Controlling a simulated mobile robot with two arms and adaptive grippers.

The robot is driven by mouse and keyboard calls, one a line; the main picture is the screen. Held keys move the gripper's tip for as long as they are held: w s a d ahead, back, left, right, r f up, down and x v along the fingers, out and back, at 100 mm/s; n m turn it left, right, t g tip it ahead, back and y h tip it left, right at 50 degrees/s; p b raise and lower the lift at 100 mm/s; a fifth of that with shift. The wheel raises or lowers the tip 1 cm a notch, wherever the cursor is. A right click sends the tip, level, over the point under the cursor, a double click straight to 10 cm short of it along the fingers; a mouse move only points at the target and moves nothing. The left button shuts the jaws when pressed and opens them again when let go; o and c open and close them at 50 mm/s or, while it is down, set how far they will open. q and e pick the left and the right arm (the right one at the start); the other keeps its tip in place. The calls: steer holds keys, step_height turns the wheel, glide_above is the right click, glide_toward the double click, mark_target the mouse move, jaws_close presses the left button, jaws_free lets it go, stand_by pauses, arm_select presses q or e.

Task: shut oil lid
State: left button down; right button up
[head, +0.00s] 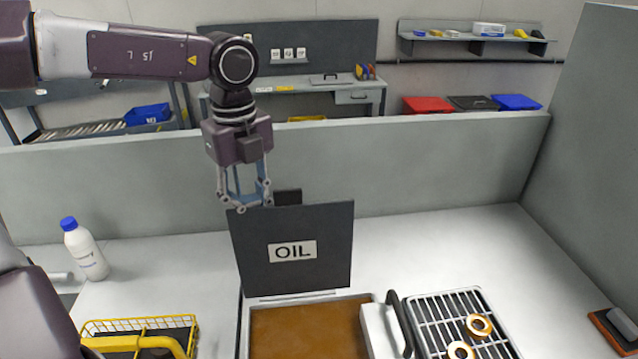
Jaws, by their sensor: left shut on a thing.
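The oil lid (292,265) is a dark grey panel with a white "OIL" label, standing nearly upright at the back edge of the oil tank. The tank (310,330) below it is uncovered and holds brown oil. My left gripper (246,206) is at the lid's upper left edge, shut on the lid; its fingertips are partly hidden behind the panel. A small dark piece (288,197) sticks up behind the lid's top edge. My right gripper is not in view.
A wire rack (455,312) with golden rings and a white block with a dark handle (402,325) stand right of the tank. A yellow wire basket (140,325) and a white bottle (86,250) stand left. A low grey partition (430,165) runs behind. The table's back right is clear.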

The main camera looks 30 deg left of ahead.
mark_target(257, 223)
arm_select(q)
steer(key=d, duration=0.1)
steer(key=s+d+b, duration=0.1)
steer(key=b, duration=0.1)
steer(key=shift+s+d+f, duration=0.3)
steer(key=shift+s+d, duration=0.05)
steer(key=shift+d, duration=0.05)
steer(key=shift+s+d+b, duration=0.7)
steer(key=shift+s+d, duration=0.05)
steer(key=shift+s, duration=0.5)
steer(key=s+d+f+b, duration=0.1)
steer(key=s+d+b, duration=0.3)
steer(key=s+b, duration=0.1)
steer(key=shift+f, duration=0.35)
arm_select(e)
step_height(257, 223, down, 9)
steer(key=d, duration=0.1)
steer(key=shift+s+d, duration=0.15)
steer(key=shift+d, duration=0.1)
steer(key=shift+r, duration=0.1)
